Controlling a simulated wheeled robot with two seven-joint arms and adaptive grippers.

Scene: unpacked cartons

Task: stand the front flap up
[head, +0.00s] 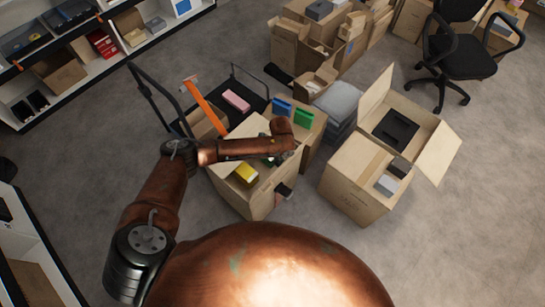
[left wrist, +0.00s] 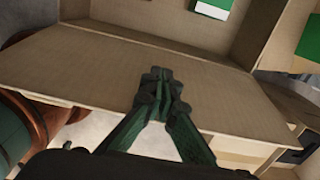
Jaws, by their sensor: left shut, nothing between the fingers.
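The front flap (left wrist: 80,75) is a broad brown cardboard panel across the left wrist view. It slants outward from the open carton (left wrist: 165,42), whose inner wall rises behind it. My left gripper (left wrist: 157,78) is shut and empty, its dark green fingers together over the middle of the flap; I cannot tell whether they touch it. In the head view my left gripper (head: 270,160) is small and partly covered by my copper arm, above the middle carton (head: 232,198). The flap is hard to make out there. My right gripper is not in view.
A yellow item (head: 246,173) is at the middle carton. Blue (head: 281,106) and green (head: 303,118) boxes are behind my wrist. A dark cart (head: 258,100) stands behind; another open carton (head: 352,185) stands to the right. Bare floor lies farther right.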

